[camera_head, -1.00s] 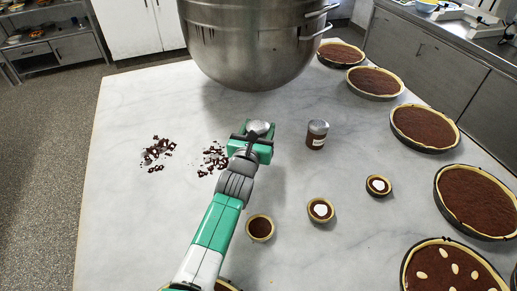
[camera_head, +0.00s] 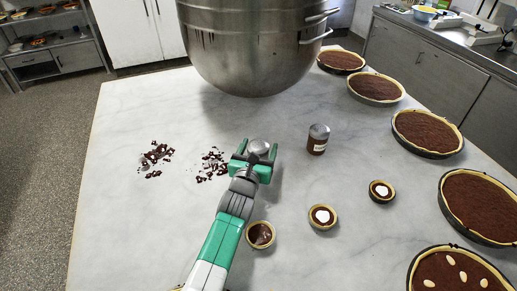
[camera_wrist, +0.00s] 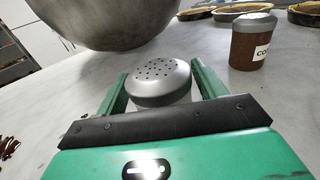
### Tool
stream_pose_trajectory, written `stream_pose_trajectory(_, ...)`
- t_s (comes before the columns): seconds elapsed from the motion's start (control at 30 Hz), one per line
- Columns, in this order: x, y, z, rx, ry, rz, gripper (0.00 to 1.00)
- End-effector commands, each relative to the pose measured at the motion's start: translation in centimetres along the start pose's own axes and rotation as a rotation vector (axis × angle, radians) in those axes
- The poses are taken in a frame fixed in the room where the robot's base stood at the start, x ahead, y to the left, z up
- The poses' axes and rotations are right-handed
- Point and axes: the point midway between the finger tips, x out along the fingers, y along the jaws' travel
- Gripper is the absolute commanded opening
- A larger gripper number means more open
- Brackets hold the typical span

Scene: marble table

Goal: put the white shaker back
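The white shaker shows mainly as its grey, perforated dome lid (camera_head: 258,147), with a sliver of pale body below it in the wrist view (camera_wrist: 161,82). It stands about upright between the green fingers of my gripper (camera_head: 256,158). In the wrist view, the fingers lie on both sides of the lid. The gripper is shut on the shaker; most of its body is hidden, and I cannot tell whether its base touches the table. A second shaker (camera_head: 318,139), brown-filled with a grey lid and a white label, stands apart to the right, also in the wrist view (camera_wrist: 250,43).
A large steel bowl (camera_head: 255,50) stands at the back of the marble table (camera_head: 110,220). Chocolate bits (camera_head: 155,158) lie to the left. Small tarts (camera_head: 322,216) sit in front and to the right. Large tarts (camera_head: 427,132) line the right edge.

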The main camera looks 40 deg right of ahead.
Motion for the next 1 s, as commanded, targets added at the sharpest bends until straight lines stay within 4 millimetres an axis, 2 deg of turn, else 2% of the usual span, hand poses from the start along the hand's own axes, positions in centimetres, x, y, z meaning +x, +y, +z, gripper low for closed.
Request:
stream_pose_trajectory(0.4, -0.2, 0.0, 0.2, -0.002, 0.001, 0.001, 0.76)
stream_pose_trajectory(0.6, -4.9, 0.4, 0.8, -0.003, -0.001, 0.003, 0.76)
stream_pose_trajectory(0.7, -6.5, 0.4, 0.6, -0.003, -0.001, 0.002, 0.76)
stream_pose_trajectory(0.83, -7.6, 0.3, 0.4, -0.002, -0.001, 0.001, 0.76)
stream_pose_trajectory(1.0, -7.8, 0.3, 0.3, -0.001, -0.001, 0.0, 0.76)
